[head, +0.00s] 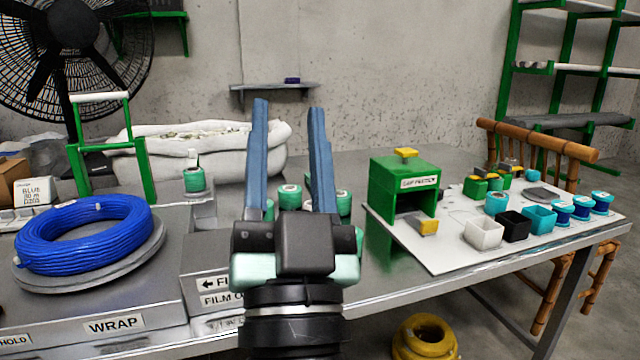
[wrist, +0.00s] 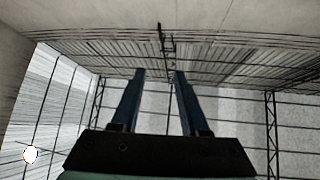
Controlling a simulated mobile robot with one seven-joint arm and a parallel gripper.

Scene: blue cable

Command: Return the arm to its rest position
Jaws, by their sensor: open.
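My gripper (head: 288,108) stands upright in the middle of the head view, in front of the metal table. Its two long blue fingers point up, apart from each other, with nothing between them. In the wrist view my gripper (wrist: 157,75) is open and empty against the ceiling and walls. The blue cable coil (head: 84,232) lies on a round grey turntable (head: 150,262) at the left of the table, well apart from my gripper. My gripper and wrist hide part of the table's middle and some green rolls behind.
A green box (head: 404,190) and a white board (head: 450,262) with small bins and spools are on the right. A green frame (head: 148,170) stands at the left, before a white sack (head: 215,140). A yellow coil (head: 425,338) sits low in front. Open air surrounds my fingers.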

